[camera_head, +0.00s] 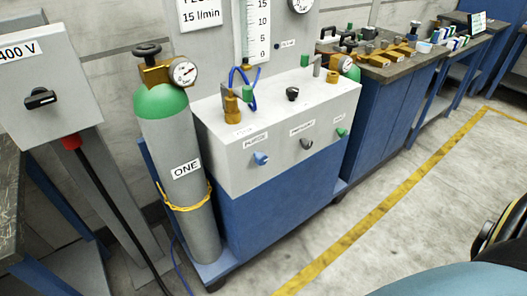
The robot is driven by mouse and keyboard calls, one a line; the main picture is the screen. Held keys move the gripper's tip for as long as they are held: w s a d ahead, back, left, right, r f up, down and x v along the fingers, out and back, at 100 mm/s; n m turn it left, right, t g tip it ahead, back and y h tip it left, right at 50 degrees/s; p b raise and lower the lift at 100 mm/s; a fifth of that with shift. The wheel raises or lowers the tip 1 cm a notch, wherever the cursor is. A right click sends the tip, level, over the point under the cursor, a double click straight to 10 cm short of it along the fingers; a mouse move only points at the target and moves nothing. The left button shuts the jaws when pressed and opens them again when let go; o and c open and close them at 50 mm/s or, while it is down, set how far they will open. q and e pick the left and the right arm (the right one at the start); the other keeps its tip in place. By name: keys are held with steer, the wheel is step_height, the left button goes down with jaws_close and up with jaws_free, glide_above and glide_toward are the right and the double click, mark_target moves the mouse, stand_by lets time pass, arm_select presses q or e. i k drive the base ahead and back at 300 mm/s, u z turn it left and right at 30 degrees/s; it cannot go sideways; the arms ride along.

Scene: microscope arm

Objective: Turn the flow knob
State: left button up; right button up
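A white control box (284,113) on a blue cart carries three small knobs on its front. They are a blue knob (260,158) at left, a dark grey knob (306,143) in the middle and a green knob (341,132) at right. Each has a small label above it, too small to read surely, so I cannot tell which is the flow knob. A black knob (292,94) sits on the box's top. A scaled flow tube (248,32) stands behind, marked 0 to 15. A sign (201,14), cut off at the top, reads 15 l/min. Neither gripper is in view.
A green-topped grey cylinder (178,175) labelled ONE, with a gauge (183,71), stands left of the box. A 400 V cabinet (40,72) is at far left. A workbench (395,66) with brass parts stands at back right. The floor in front is clear, with a yellow line (365,228).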

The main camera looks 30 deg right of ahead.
mark_target(292, 92)
steer(key=z, duration=1.25)
